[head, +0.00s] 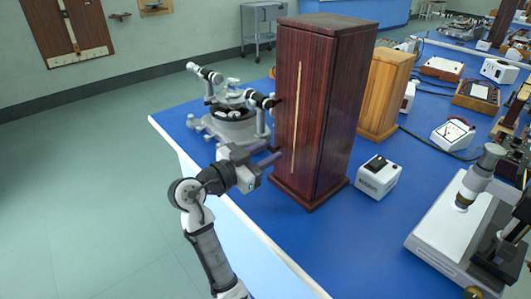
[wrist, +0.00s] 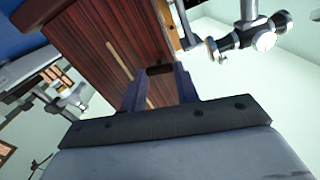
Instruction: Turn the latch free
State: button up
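A tall dark red-brown wooden cabinet (head: 325,100) stands upright on the blue bench, with a pale vertical strip on its front-left face. My gripper (head: 272,155) is at the lower part of its left side, its two fingers apart and pointing at the wood. In the wrist view, the fingers (wrist: 160,80) reach toward the cabinet (wrist: 105,45). A small dark block (wrist: 159,69), which may be the latch, sits between or just beyond the fingertips. I cannot tell whether the fingers touch it. In the head view the latch cannot be made out.
A grey spectrometer (head: 235,120) stands close behind my gripper. A white switch box (head: 377,177) sits right of the cabinet, and a lighter wooden case (head: 385,90) behind it. A microscope-like instrument (head: 460,220) is at the right. The floor left of the bench is clear.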

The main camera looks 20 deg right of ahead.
jog(key=c, duration=0.4)
jog(key=shift+n, duration=1.2)
jog(key=o, duration=1)
jog(key=b+v, duration=0.2)
jog(key=v, duration=1.1)
jog(key=shift+a, duration=0.4)
